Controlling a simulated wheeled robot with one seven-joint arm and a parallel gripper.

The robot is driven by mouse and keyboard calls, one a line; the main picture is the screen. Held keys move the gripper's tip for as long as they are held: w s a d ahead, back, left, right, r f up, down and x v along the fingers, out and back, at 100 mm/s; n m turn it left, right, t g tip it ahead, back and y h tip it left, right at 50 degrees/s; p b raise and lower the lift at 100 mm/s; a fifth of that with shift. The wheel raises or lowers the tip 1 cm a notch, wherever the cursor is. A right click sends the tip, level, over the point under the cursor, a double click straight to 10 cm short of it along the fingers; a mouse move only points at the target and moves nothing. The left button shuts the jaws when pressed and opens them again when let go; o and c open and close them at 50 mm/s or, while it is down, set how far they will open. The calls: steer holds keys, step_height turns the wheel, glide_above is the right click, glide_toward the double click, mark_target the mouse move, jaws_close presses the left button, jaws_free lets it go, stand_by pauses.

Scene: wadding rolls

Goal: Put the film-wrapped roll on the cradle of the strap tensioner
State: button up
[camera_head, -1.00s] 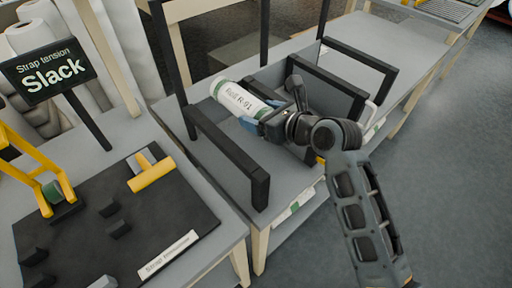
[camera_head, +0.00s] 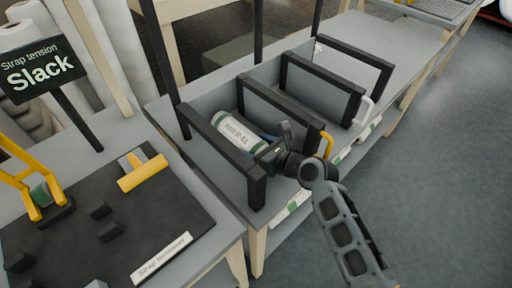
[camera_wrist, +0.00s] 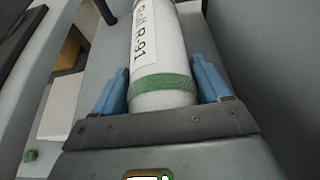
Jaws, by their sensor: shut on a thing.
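A white roll with green bands and a label ending in 91 (camera_head: 240,134) is between the two leftmost dark dividers of a grey rack (camera_head: 212,87). My gripper (camera_head: 265,147) is shut on its near end. In the wrist view the blue fingers (camera_wrist: 158,88) flank the roll (camera_wrist: 160,50) just beyond its green band. I cannot tell whether the roll touches the rack floor. The strap tensioner stands at left: a black base (camera_head: 150,215) with dark blocks (camera_head: 102,220), a yellow lever frame (camera_head: 22,165) and a yellow-and-grey piece (camera_head: 142,172). No roll lies on the blocks.
A "Strap tension Slack" sign (camera_head: 42,65) stands behind the tensioner. Large white rolls (camera_head: 100,40) stand at the back left. The right floor is clear.

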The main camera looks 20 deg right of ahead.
steer(key=o, duration=1.1)
steer(key=shift+f, duration=0.1)
steer(key=shift+s+r, duration=0.15)
steer(key=shift+r, duration=0.05)
steer(key=v, duration=1.1)
steer(key=shift+s+d+r, duration=0.15)
steer(key=shift+s+r, duration=0.05)
steer(key=shift+s, duration=0.1)
